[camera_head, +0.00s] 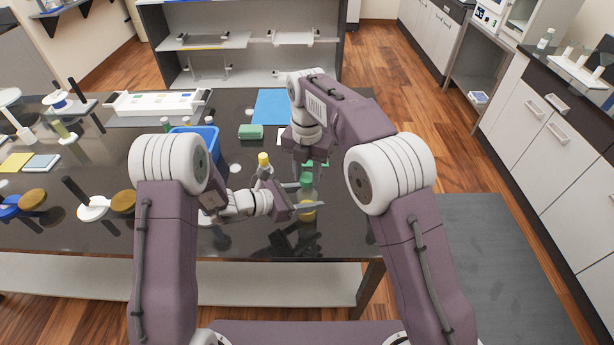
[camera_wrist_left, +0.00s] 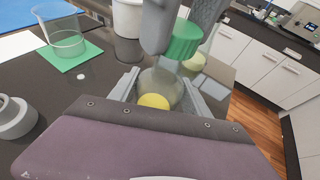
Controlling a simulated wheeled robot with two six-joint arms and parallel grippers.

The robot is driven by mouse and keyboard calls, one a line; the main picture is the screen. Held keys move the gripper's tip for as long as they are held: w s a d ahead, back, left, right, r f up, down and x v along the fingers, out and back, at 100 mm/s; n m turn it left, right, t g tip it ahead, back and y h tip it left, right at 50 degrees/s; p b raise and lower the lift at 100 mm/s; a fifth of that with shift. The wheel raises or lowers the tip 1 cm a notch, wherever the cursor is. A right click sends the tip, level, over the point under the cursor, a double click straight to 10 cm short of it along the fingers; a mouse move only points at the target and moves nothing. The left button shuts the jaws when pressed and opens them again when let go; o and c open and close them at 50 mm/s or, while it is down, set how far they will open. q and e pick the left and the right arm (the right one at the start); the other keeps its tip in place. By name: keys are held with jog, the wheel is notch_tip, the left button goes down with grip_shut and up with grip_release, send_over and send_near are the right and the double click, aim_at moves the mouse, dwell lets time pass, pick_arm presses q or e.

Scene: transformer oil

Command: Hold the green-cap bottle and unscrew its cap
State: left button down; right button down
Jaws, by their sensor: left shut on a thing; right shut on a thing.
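The green-cap bottle (camera_head: 307,194) is clear with yellow liquid low inside. It stands upright near the table's front edge and shows in the left wrist view (camera_wrist_left: 158,88). My left gripper (camera_head: 307,205) comes in from the left and is shut on the bottle's body. The green cap (camera_head: 306,179) is at the bottle's top and shows large in the left wrist view (camera_wrist_left: 183,41). My right gripper (camera_wrist_left: 180,25) reaches down from above and is shut on the cap. Its fingers partly hide the cap. I cannot tell whether the cap is loose on the neck.
A yellow-capped bottle (camera_head: 264,160) stands left of the held bottle, near a blue bin (camera_head: 208,137). A beaker (camera_wrist_left: 68,43) stands on a green mat (camera_wrist_left: 76,60). A green block (camera_head: 250,131) and blue sheet (camera_head: 270,106) lie farther back. The table's front edge is close.

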aim_at(307, 177)
jog(key=shift+r, duration=0.25)
jog(key=shift+r, duration=2)
pick_arm(q)
jog(key=shift+c, duration=2.1)
grip_release()
jog(key=v, duration=1.2)
pick_arm(e)
jog(key=shift+f, duration=0.25)
